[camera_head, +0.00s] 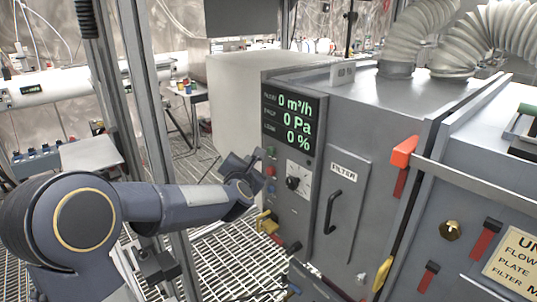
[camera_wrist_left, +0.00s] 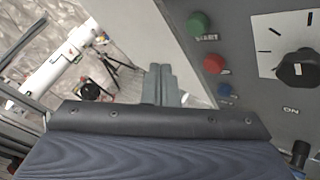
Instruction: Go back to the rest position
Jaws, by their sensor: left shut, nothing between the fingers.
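My left gripper (camera_head: 257,172) is at the end of the arm that comes in from the left, in front of the grey machine's (camera_head: 360,130) control panel. In the left wrist view its two fingers (camera_wrist_left: 160,84) are together with nothing between them. They show to the left of a green button (camera_wrist_left: 198,23), a red button (camera_wrist_left: 213,64) and a blue button (camera_wrist_left: 225,89). A black knob (camera_wrist_left: 297,69) on a white dial is farther right. I cannot tell how far the fingertips are from the panel. My right gripper is not in view.
The machine has a lit display (camera_head: 290,124), a filter door with a black handle (camera_head: 334,210), a yellow lever (camera_head: 267,223) and an orange-ended bar (camera_head: 404,152). A metal post (camera_head: 146,120) stands behind my left arm. Grated floor (camera_head: 225,250) shows between them.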

